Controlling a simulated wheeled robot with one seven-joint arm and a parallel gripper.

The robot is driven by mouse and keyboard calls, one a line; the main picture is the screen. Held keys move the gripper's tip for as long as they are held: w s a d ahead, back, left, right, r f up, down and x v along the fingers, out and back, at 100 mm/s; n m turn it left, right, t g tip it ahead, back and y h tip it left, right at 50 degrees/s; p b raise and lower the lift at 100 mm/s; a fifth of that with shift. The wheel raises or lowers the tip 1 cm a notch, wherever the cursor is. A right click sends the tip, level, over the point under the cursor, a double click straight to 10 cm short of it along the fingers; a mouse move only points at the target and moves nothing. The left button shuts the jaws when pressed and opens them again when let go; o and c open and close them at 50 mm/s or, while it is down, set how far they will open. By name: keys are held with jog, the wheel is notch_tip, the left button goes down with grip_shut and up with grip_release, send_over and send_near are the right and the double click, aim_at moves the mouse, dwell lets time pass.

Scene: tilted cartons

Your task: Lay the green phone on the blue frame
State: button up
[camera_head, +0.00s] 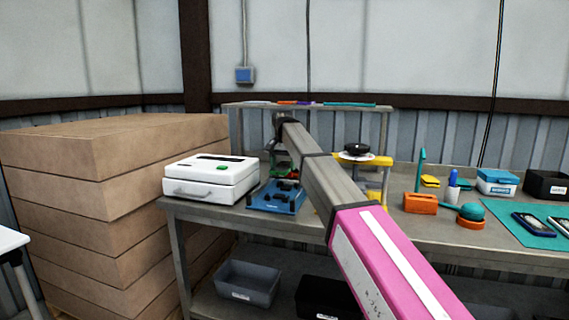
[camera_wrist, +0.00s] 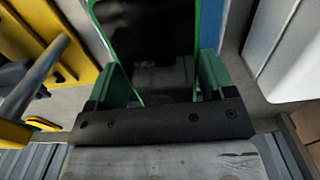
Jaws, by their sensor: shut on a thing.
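The green phone (camera_wrist: 150,40), with a green rim and a dark screen, fills the upper middle of the wrist view. My gripper (camera_wrist: 160,78) is shut on it, one finger at each side edge. In the head view my arm hides most of the gripper, and a small green patch below the wrist seems to be the phone. The blue frame (camera_head: 268,206), with dark parts on it, lies on the bench between the white case and the yellow stand. The gripper is above its back part. I cannot tell whether phone and frame touch.
The white case (camera_head: 212,180) stands close left of the frame, and the yellow stand (camera_head: 376,163) with a black round thing on top stands to the right. A raised shelf (camera_head: 240,107) runs behind. An orange block (camera_head: 420,203) and a teal mat (camera_head: 505,224) lie farther right.

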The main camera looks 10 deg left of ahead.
jog(key=shift+f, duration=4.3)
jog(key=shift+c, duration=0.8)
jog(key=shift+s+f, duration=0.1)
jog(key=o, duration=1.2)
jog(key=shift+c, duration=0.2)
notch_tip(320, 180, up, 10)
jog(key=shift+f, duration=0.15)
jog(key=shift+r, duration=0.6)
